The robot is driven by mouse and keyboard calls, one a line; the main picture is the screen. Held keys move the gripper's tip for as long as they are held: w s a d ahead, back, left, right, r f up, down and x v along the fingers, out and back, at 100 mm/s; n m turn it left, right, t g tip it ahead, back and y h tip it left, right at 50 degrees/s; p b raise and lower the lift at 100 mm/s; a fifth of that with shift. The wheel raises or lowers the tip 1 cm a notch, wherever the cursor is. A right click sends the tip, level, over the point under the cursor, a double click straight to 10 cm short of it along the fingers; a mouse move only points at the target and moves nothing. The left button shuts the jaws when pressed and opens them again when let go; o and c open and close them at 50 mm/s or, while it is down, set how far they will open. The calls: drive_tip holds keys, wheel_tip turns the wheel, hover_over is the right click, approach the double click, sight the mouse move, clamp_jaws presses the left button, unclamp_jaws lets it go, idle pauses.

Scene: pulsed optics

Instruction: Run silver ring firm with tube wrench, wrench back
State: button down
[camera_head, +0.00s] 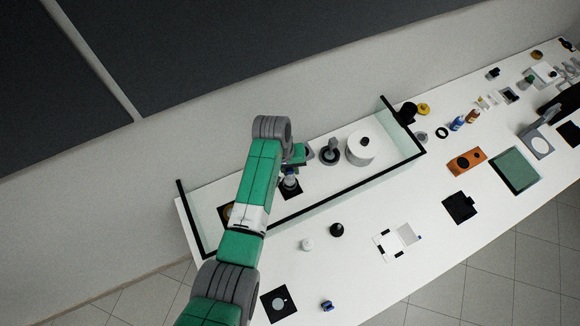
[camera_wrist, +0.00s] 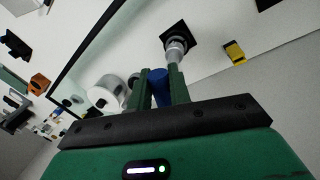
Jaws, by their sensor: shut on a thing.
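My gripper (camera_wrist: 160,72) is shut on a blue piece (camera_wrist: 158,88), which shows between the green fingers in the wrist view; I take it for the tube wrench's handle. Just beyond the fingertips a silver-grey cylindrical part (camera_wrist: 176,46) stands on a black square base (camera_wrist: 180,34). In the head view my gripper (camera_head: 297,156) is inside the glass-walled area, just above the silver part (camera_head: 290,182) on its black base (camera_head: 291,193). Whether the wrench touches the silver part, and which piece is the ring, I cannot tell.
A grey fitting on a dark base (camera_head: 330,154) and a white drum with a black knob (camera_head: 361,148) stand close to the right. A low glass wall with a black rail (camera_head: 330,190) runs along the front. Small parts lie on the white table outside it.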

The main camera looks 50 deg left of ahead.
drive_tip(key=n, duration=0.1)
drive_tip(key=n+p, duration=0.1)
drive_tip(key=p, duration=0.1)
drive_tip(key=shift+w+d+r+n, duration=0.15)
drive_tip(key=shift+w+r+n, duration=0.15)
drive_tip(key=shift+n, duration=0.1)
drive_tip(key=n, duration=0.2)
drive_tip(key=w+n+y, duration=0.1)
drive_tip(key=n, duration=0.2)
drive_tip(key=n+p, duration=0.1)
drive_tip(key=n, duration=0.1)
drive_tip(key=shift+w+d+f+n+t+y, duration=0.15)
drive_tip(key=shift+f+n+t+y, duration=0.15)
drive_tip(key=shift+y, duration=0.1)
drive_tip(key=shift+f, duration=0.1)
drive_tip(key=shift+f+b, duration=0.6)
drive_tip(key=shift+f, duration=0.15)
